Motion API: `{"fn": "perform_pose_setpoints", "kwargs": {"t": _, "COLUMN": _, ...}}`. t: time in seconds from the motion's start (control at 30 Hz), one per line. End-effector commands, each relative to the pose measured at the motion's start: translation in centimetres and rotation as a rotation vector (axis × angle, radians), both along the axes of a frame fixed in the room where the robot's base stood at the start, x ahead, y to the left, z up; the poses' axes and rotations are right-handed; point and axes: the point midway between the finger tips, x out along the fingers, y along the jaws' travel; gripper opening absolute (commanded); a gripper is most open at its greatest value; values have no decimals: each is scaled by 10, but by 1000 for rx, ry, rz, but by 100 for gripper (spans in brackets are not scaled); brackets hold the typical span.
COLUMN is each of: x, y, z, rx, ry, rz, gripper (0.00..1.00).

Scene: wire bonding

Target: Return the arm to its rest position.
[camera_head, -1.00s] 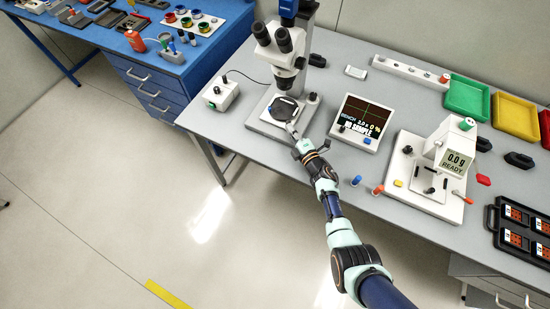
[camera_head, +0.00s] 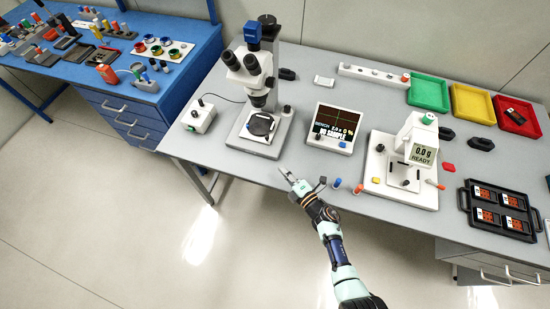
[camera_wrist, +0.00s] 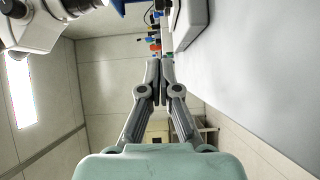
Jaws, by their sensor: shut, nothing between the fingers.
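My gripper (camera_head: 287,174) is over the front edge of the grey bench (camera_head: 240,174) in the head view, apart from the microscope (camera_head: 249,70). In the wrist view its two fingers (camera_wrist: 160,72) are together with nothing between them. My arm reaches up from the bottom right of the head view. The microscope stands on a pale base with a dark round stage (camera_head: 260,126), and no part of my arm touches it.
A monitor reading "NO SAMPLE" (camera_head: 332,128) and a bonding machine reading "READY" (camera_head: 405,160) stand to the right. A black tray (camera_head: 463,198) and green, yellow and red bins lie further right. The floor (camera_head: 130,230) in front is clear.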

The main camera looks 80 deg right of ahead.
Motion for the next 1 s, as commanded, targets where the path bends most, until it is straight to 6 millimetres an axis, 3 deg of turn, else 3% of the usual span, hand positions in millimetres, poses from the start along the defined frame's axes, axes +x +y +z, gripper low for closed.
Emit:
{"fn": "perform_pose_setpoints", "kwargs": {"t": 0.33, "x": 0, "y": 0, "z": 0, "rx": 0, "ry": 0, "rz": 0, "gripper": 0}}
{"fn": "perform_pose_setpoints", "kwargs": {"t": 0.43, "x": 7, "y": -5, "z": 10, "rx": 2, "ry": -15, "rz": -11, "gripper": 0}}
{"fn": "perform_pose_setpoints", "kwargs": {"t": 0.53, "x": 36, "y": -17, "z": 50, "rx": 24, "ry": -87, "rz": -54, "gripper": 0}}
{"fn": "perform_pose_setpoints", "kwargs": {"t": 0.6, "x": 70, "y": -19, "z": 96, "rx": 82, "ry": -187, "rz": -95, "gripper": 0}}
{"fn": "perform_pose_setpoints", "kwargs": {"t": 0.67, "x": 105, "y": -8, "z": 138, "rx": 180, "ry": -298, "rz": -118, "gripper": 0}}
{"fn": "perform_pose_setpoints", "kwargs": {"t": 0.7, "x": 128, "y": 6, "z": 163, "rx": 265, "ry": -371, "rz": -122, "gripper": 0}}
{"fn": "perform_pose_setpoints", "kwargs": {"t": 0.77, "x": 159, "y": 37, "z": 195, "rx": 413, "ry": -463, "rz": -114, "gripper": 0}}
{"fn": "perform_pose_setpoints", "kwargs": {"t": 0.87, "x": 201, "y": 106, "z": 234, "rx": 682, "ry": -550, "rz": -67, "gripper": 0}}
{"fn": "perform_pose_setpoints", "kwargs": {"t": 0.9, "x": 213, "y": 138, "z": 246, "rx": 789, "ry": -561, "rz": -40, "gripper": 0}}
{"fn": "perform_pose_setpoints", "kwargs": {"t": 1.0, "x": 231, "y": 221, "z": 271, "rx": 1038, "ry": -541, "rz": 34, "gripper": 0}}
